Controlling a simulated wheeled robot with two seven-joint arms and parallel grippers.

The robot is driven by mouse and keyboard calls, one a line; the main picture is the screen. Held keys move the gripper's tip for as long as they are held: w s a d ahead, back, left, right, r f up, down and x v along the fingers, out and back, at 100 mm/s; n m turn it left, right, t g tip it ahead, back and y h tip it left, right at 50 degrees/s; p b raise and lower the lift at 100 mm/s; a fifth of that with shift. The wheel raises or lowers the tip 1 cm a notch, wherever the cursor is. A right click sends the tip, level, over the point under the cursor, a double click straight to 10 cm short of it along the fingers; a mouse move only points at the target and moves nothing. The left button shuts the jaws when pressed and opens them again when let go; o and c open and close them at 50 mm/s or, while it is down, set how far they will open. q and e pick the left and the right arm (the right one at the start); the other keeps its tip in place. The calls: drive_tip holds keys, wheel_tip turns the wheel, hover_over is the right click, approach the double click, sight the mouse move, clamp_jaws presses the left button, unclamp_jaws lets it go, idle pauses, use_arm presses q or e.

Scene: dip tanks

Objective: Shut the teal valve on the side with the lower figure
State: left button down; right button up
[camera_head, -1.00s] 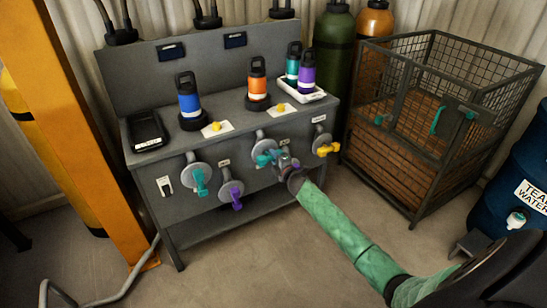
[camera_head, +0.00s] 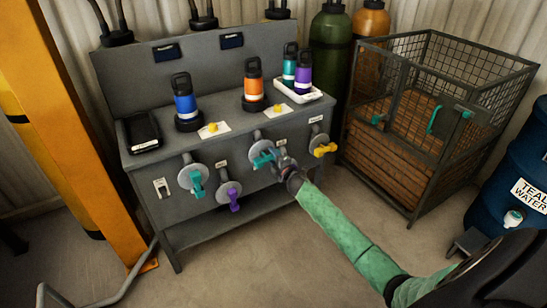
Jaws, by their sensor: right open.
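A teal valve (camera_head: 196,184) is at the left of the grey bench's front, its handle hanging down from a round grey flange. A second teal valve (camera_head: 262,159) is farther right on the same front, its handle angled sideways. My right gripper (camera_head: 281,160) is open right beside this second teal valve; I cannot tell whether it touches the handle or has it between the fingers. Two small dark displays, left (camera_head: 166,50) and right (camera_head: 231,41), are on the back panel; their figures are too small to read. My left gripper is not in view.
A purple valve (camera_head: 231,195) hangs between the teal ones, and a yellow valve (camera_head: 324,149) is to the right. Bottles, including a blue one (camera_head: 184,103) and an orange one (camera_head: 253,84), stand on top. A wire crate (camera_head: 440,130) stands right; an orange post (camera_head: 85,140) left.

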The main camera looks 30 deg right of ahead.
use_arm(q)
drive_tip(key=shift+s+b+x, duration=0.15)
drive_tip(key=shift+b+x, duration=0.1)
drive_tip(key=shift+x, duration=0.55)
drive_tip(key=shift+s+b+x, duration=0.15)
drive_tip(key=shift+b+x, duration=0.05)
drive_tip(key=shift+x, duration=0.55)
use_arm(e)
drive_tip(key=s, duration=0.7)
drive_tip(key=shift+s+d, duration=0.2)
drive_tip(key=shift+d, duration=0.05)
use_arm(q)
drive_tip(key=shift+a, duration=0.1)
